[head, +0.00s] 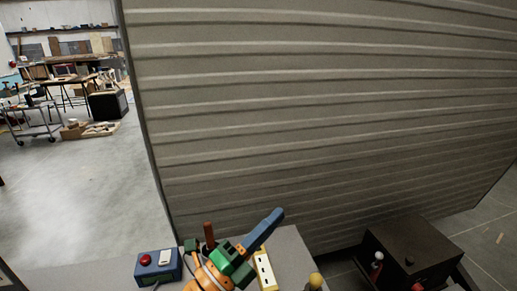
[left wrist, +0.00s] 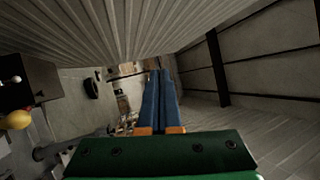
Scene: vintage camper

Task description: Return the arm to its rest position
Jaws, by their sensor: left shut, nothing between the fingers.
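My left gripper (head: 276,217) shows at the bottom centre of the head view, with a green body, orange parts and long blue fingers pointing up and to the right. Its fingers lie together, shut and empty. In the left wrist view the same two blue fingers (left wrist: 160,98) run side by side with nothing between them. The gripper is in front of the ribbed grey wall panel (head: 320,120), above a light grey surface (head: 292,250). My right gripper does not show in either view.
A blue box with a red button (head: 158,267) and a pale plate with dark slots (head: 265,270) are close beside the gripper. A dark box (head: 415,250) stands at the lower right. Open floor (head: 80,190) lies at left, with a cart (head: 35,122) and workbench behind.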

